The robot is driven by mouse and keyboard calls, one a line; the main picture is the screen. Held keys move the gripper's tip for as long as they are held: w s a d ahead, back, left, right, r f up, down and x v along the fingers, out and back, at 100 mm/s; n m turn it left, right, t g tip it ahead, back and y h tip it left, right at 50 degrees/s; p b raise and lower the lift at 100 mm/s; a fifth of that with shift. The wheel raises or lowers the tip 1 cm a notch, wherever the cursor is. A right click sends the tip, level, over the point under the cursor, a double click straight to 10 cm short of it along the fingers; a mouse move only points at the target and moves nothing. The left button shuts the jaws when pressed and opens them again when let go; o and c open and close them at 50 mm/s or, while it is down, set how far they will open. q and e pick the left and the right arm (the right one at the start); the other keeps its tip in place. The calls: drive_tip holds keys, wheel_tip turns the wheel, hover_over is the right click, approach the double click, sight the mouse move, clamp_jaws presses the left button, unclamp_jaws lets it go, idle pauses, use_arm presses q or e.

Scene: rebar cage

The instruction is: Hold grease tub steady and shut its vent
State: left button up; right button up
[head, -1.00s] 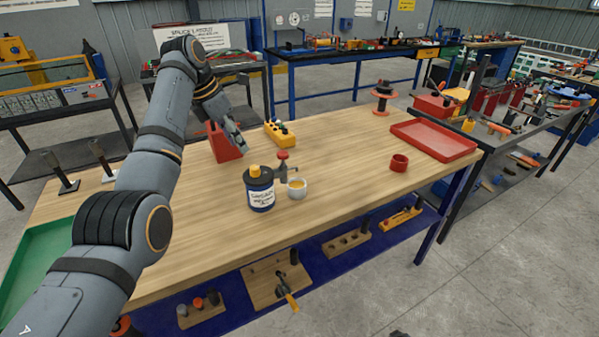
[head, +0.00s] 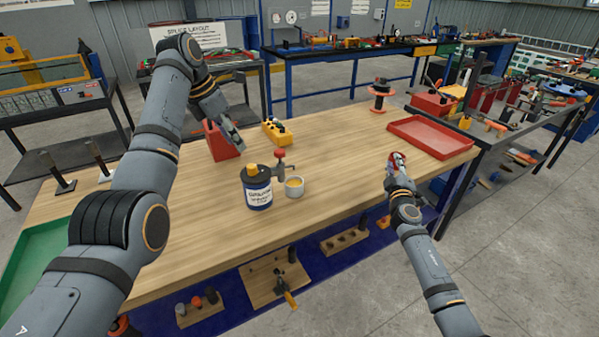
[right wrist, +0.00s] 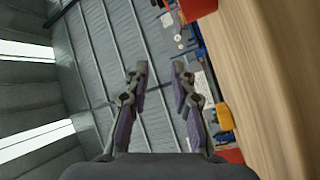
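The grease tub (head: 258,196) stands upright on the wooden table, dark with a white label. A yellow cap (head: 252,169) sits on its lid, and a red-knobbed fitting (head: 281,160) is at its right side. I cannot tell the vent's position. My left gripper (head: 238,148) hangs behind and left of the tub, apart from it, beside a red block; its finger gap is unclear. My right gripper (head: 396,163) is over the table's right part, well away from the tub, in front of a small red cup. In the right wrist view its fingers (right wrist: 160,72) are apart with nothing between them.
A pale cup (head: 294,187) with yellow contents stands right of the tub. A red block (head: 220,143) and a yellow button box (head: 277,132) stand behind it. A red tray (head: 432,138) lies at the right end. The table between tub and right gripper is clear.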

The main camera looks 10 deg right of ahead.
drive_tip(key=a+r+n+t+y, duration=0.1)
drive_tip(key=a+r+n+y, duration=0.15)
drive_tip(key=a, duration=0.35)
drive_tip(key=s+a+r+n+t+y, duration=0.1)
drive_tip(key=a+r+n+y, duration=0.15)
drive_tip(key=a, duration=0.35)
drive_tip(key=a+r+n+t+y, duration=0.1)
drive_tip(key=a+n+y, duration=0.1)
drive_tip(key=a+y, duration=0.3)
drive_tip(key=n+g+y, duration=0.4)
drive_tip(key=n+g, duration=0.1)
drive_tip(key=n, duration=0.2)
approach(281, 156)
drive_tip(key=x, duration=1.1)
drive_tip(key=shift+w+a, duration=0.2)
drive_tip(key=shift+w, duration=0.1)
drive_tip(key=shift+c, duration=0.2)
clamp_jaws()
